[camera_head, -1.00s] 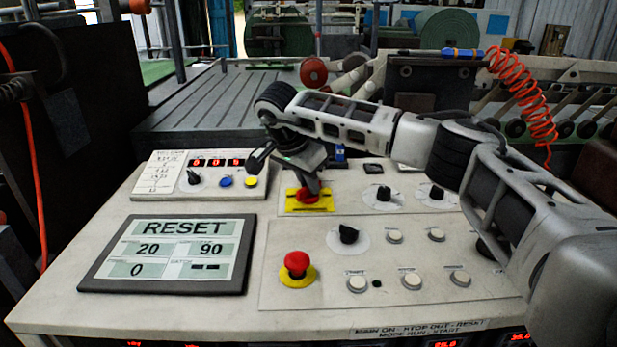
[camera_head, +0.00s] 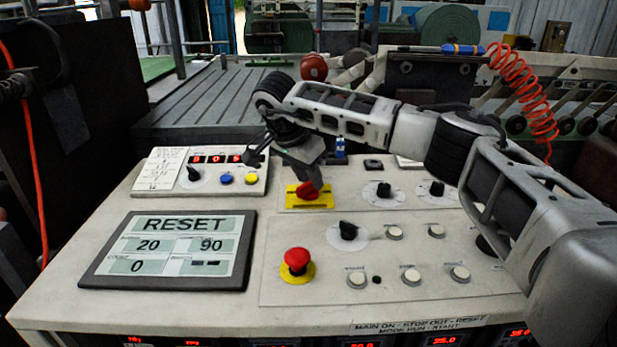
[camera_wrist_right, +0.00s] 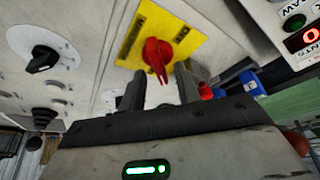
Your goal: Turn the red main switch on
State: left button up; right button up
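The red main switch (camera_head: 307,191) is a rotary handle on a yellow plate (camera_head: 322,201) on the upper panel of the console. In the right wrist view the red handle (camera_wrist_right: 157,55) points down toward my gripper, slightly tilted, on its yellow plate (camera_wrist_right: 185,38). My right gripper (camera_head: 311,180) is right at the switch and partly covers it in the head view. In the right wrist view its two dark fingers (camera_wrist_right: 159,78) are apart, with the handle's tip showing between them; I cannot tell whether they touch it. My left gripper is not in view.
A red mushroom button (camera_head: 297,259) stands at the front of the console. Black knobs (camera_head: 348,231) and several white buttons (camera_head: 411,276) lie to its right. A RESET display (camera_head: 170,252) is at the left. A box with digits and a knob (camera_head: 194,176) stands behind it.

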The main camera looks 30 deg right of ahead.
jog(key=v, duration=1.5)
